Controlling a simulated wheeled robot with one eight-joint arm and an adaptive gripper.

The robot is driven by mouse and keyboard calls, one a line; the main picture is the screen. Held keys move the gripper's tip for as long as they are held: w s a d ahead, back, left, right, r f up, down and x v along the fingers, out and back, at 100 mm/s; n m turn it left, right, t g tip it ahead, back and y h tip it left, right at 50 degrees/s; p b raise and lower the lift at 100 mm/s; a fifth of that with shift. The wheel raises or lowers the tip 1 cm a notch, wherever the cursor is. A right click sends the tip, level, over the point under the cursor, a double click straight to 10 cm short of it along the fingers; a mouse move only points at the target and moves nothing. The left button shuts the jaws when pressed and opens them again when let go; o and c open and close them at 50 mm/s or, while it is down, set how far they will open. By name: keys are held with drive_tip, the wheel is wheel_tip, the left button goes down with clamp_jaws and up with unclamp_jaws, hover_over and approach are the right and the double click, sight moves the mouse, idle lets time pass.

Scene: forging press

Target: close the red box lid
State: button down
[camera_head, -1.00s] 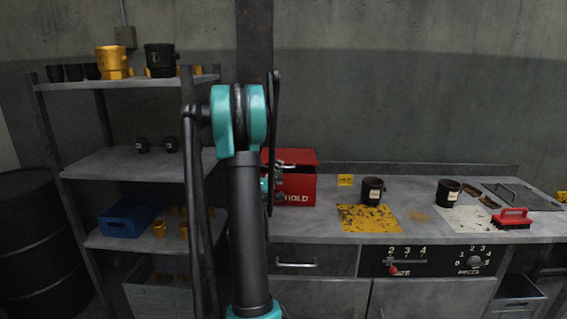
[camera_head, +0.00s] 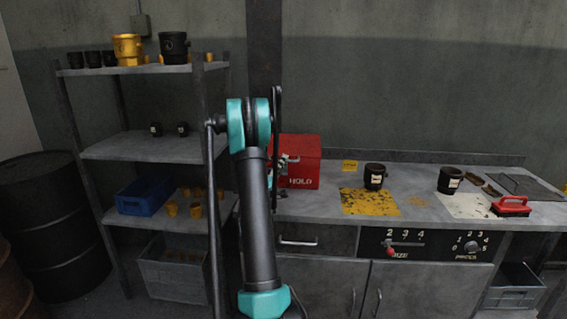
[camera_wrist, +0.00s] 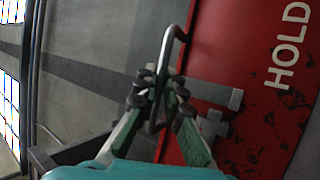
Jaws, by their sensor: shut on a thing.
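The red box (camera_head: 305,169) with HOLD on its front stands on the workbench, partly hidden by my arm. Its top looks flat and down in the head view; I cannot tell whether a gap is left under the lid. In the wrist view, the red face of the box (camera_wrist: 262,100) fills the right side, with a grey metal bracket on it. A bent metal bar handle (camera_wrist: 183,33) reaches from it between my fingers. My gripper (camera_wrist: 162,85) is shut on this handle. In the head view, my gripper is mostly hidden behind my arm, at the box's left front.
On the workbench (camera_head: 420,210), right of the box, are a yellow worn plate (camera_head: 368,203), dark mugs (camera_head: 374,177) and a red brush (camera_head: 511,206). A shelf rack (camera_head: 150,148) stands left of my arm. Drawers and a dial panel (camera_head: 428,243) are below the bench top.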

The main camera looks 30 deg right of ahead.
drive_tip(key=shift+d+f, duration=0.1)
drive_tip(key=shift+f, duration=0.05)
drive_tip(key=c, duration=1.6)
unclamp_jaws()
drive_tip(key=shift+w, duration=0.1)
wheel_tip(320, 180, up, 10)
